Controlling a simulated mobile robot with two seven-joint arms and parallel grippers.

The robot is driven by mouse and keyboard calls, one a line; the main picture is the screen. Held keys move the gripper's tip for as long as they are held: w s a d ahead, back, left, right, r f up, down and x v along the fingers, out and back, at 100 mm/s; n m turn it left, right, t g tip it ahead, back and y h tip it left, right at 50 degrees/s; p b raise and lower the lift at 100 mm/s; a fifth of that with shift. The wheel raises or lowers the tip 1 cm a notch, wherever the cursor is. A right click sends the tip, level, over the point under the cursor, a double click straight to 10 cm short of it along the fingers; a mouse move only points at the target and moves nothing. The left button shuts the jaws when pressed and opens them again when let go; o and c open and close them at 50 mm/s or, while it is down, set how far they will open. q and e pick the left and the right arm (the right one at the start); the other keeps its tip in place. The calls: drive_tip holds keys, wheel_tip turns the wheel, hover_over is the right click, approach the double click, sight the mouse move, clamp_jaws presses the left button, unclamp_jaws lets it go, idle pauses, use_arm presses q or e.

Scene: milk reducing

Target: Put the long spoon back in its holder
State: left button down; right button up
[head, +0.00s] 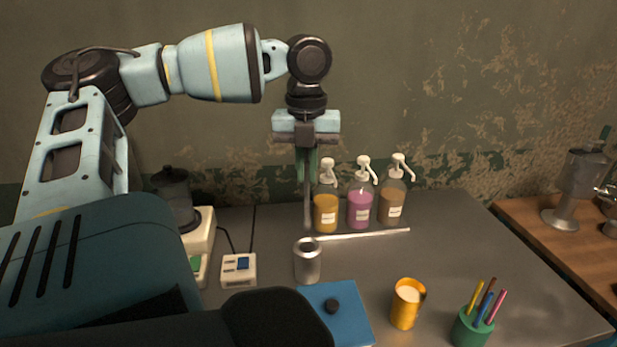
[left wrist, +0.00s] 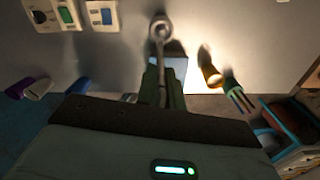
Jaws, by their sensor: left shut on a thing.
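My left gripper (head: 305,168) points down over the back of the counter and is shut on the long spoon (head: 307,205). The thin metal spoon hangs nearly upright below the fingers. Its shaft (left wrist: 162,82) also shows between the fingers (left wrist: 163,92) in the left wrist view. A grey metal cylinder, apparently the holder (head: 307,264), stands upright below the spoon in the head view. The spoon's low end looks above its rim, but I cannot tell whether they line up in depth. A round metal ring shows at the shaft's far end in the wrist view. My right gripper is not in view.
Three pump bottles (head: 359,208) stand behind and right of the holder, near a pale strip (head: 365,235). A blue mat (head: 350,316), yellow cup (head: 404,310) and green pen cup (head: 469,331) are in front. The counter's right side is clear.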

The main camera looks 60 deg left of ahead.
sight(307, 186)
use_arm(q)
drive_tip(key=shift+w+a, duration=0.15)
drive_tip(key=shift+a, duration=0.1)
drive_tip(key=shift+w+a+f, duration=0.1)
drive_tip(key=shift+a+f, duration=0.05)
drive_tip(key=shift+f, duration=2.2)
drive_tip(key=c, duration=1.5)
unclamp_jaws()
wheel_tip(307, 186, up, 13)
drive_tip(key=shift+r, duration=0.1)
